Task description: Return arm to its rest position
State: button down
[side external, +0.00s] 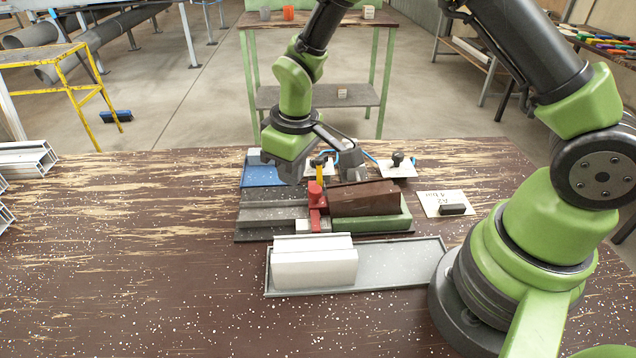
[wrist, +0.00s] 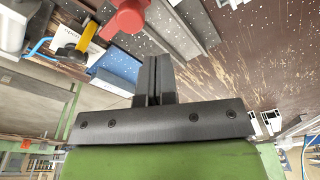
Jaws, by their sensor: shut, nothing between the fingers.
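My gripper (wrist: 154,62) is shut and empty in the wrist view, its two dark fingers side by side. In the side external view my gripper (side external: 292,178) hangs over the back left part of the clamp fixture (side external: 262,216), close to the red clamp (side external: 316,195) with a yellow handle. Whether it touches anything is unclear. The red clamp (wrist: 127,16) also shows in the wrist view, apart from the fingers. A brown profile (side external: 363,199) lies in the fixture beside the clamp, above a green block (side external: 371,224).
A white profile (side external: 314,265) lies in a shallow grey tray (side external: 402,262) in front. A blue block (side external: 261,176) and white plates with black knobs (side external: 398,166) stand behind. A label card (side external: 446,204) lies right. The table's left front is clear; metal profiles (side external: 25,158) lie at far left.

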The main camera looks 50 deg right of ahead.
jog(key=r, duration=0.3)
jog(key=shift+w+a+r, duration=0.2)
jog(key=shift+r, duration=0.05)
